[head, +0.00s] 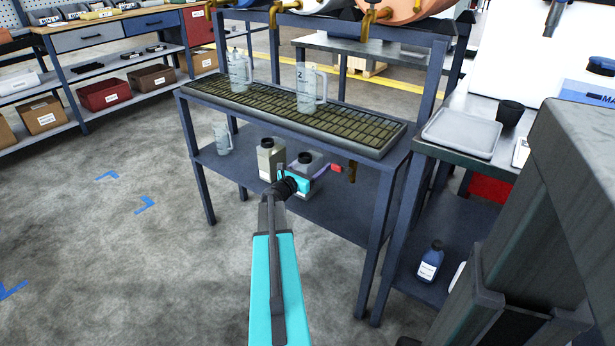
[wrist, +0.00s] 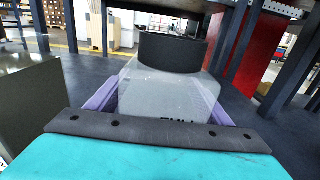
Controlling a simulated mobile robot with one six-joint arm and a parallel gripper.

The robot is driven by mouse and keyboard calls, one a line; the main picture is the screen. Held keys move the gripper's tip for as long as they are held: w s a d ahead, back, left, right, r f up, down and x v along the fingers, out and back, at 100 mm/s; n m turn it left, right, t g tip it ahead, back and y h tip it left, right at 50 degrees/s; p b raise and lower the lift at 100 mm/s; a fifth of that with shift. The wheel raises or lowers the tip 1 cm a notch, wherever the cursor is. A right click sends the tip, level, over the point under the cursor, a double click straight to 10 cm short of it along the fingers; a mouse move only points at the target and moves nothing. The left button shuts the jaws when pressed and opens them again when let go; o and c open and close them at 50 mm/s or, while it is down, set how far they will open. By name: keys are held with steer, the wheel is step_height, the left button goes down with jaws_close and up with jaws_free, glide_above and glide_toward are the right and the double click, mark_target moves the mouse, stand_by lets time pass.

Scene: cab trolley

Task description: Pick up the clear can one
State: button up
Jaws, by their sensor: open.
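The clear can (wrist: 165,92) is a translucent canister with a black cap and dark lettering low on its near face. In the wrist view it fills the middle, upright, between the purple fingers of my gripper (wrist: 157,98). The fingers are open, one on each side; whether they touch it I cannot tell. In the head view the clear can (head: 313,160) stands on the lower shelf of the dark blue rack, partly hidden by my gripper (head: 312,178). A beige-grey can (head: 267,161) with a dark cap stands just left of it, and also shows at the left edge of the wrist view (wrist: 30,105).
Clear measuring jugs stand on the grated upper shelf (head: 385,137), one marked 2 (head: 305,92). Another jug (head: 222,138) is on the lower shelf (head: 345,212) at left. Rack legs flank the opening. A blue bottle (head: 430,262) stands under the right bench. Floor at left is clear.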

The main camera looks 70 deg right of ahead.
stand_by(0.3)
steer(key=c, duration=1.6)
steer(key=shift+r, duration=0.1)
